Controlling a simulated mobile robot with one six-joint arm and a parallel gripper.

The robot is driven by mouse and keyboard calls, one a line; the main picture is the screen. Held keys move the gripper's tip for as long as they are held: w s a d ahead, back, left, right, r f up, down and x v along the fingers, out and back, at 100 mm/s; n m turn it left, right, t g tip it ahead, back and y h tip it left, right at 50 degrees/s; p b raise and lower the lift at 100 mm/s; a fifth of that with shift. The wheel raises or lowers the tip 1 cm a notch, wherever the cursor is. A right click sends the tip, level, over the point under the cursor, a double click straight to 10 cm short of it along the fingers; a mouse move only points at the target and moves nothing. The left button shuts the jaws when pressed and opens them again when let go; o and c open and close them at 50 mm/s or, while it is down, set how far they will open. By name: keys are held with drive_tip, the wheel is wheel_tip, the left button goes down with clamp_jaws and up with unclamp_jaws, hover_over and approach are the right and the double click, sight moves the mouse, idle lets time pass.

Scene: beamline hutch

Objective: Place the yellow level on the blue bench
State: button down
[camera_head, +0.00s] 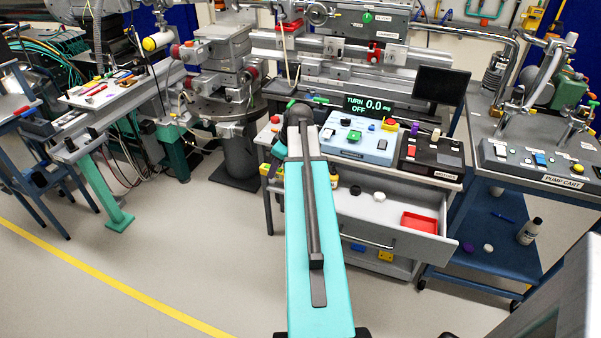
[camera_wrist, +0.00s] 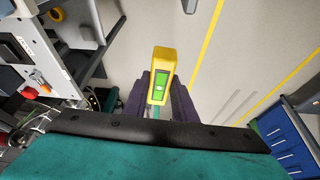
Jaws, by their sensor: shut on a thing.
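The yellow level (camera_wrist: 159,72), with a green window on its face, is in the middle of the wrist view. My gripper (camera_wrist: 161,92) is shut on it, with a dark finger on either side. The level is held above the pale floor. A blue drawer unit with a dark top (camera_wrist: 284,140) stands at the lower right of the wrist view, apart from the level; I cannot tell if it is the blue bench. In the head view my arm is visible, but my gripper and the level cannot be made out.
A grey workbench with an open drawer (camera_head: 384,226) stands beyond my arm. A pump cart (camera_head: 541,180) with a blue lower shelf is at the right. A tray of tools (camera_head: 104,90) lies at the left. The floor at the lower left (camera_head: 60,285) is clear.

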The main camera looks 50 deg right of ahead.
drive_tip(key=w+a+r+m, duration=0.1)
drive_tip(key=w+a+r, duration=0.2)
drive_tip(key=a, duration=1.2)
drive_tip(key=w+a+r+m, duration=0.1)
drive_tip(key=w+a+r, duration=0.3)
drive_tip(key=a+r, duration=0.4)
drive_tip(key=w+a+r+h, duration=0.1)
drive_tip(key=w+a+r, duration=0.3)
drive_tip(key=a, duration=1.8)
drive_tip(key=shift+r+m, duration=0.4)
drive_tip(key=shift+r, duration=0.4)
drive_tip(key=shift+w+a, duration=0.1)
